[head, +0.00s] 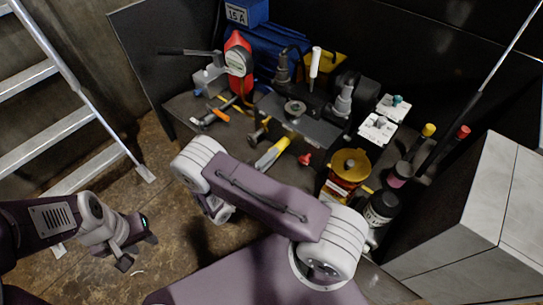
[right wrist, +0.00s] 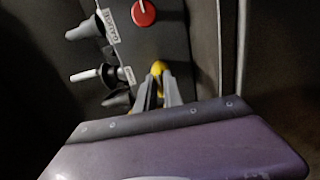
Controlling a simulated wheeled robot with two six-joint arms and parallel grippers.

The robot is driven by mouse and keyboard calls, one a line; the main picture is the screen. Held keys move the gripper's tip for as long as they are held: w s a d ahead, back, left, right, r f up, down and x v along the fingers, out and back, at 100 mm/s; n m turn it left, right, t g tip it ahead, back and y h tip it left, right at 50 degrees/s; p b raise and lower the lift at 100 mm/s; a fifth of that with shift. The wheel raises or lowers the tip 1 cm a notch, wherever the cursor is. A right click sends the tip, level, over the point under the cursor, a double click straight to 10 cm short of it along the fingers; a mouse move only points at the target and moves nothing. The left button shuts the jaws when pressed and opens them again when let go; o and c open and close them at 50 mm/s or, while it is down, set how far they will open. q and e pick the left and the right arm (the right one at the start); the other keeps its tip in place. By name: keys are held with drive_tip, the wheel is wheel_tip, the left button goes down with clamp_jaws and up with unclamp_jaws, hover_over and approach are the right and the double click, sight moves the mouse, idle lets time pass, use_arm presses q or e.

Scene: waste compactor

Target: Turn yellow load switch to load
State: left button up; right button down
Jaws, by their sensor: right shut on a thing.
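In the right wrist view, the yellow load switch (right wrist: 157,68) is a small rounded yellow knob low on a dark grey panel (right wrist: 170,40). My right gripper (right wrist: 158,82) has its two grey fingers at the knob and is shut on it; the fingers hide its lower part. Which setting the switch is at cannot be told. In the head view my right arm crosses the middle, and its fingers and the switch are not seen there. My left gripper (head: 138,252) is open and empty above the brown floor at lower left.
A red round button (right wrist: 144,12) sits above the switch on the panel. In the head view, a cluttered workbench (head: 190,105) stands behind my right arm, a ladder (head: 75,90) at left, a grey box (head: 475,205) at right.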

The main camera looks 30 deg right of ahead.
drive_tip(key=shift+f, duration=0.1)
drive_tip(key=c, duration=1.5)
unclamp_jaws()
drive_tip(key=shift+o, duration=0.2)
drive_tip(key=p+v, duration=0.2)
drive_tip(key=v, duration=0.7)
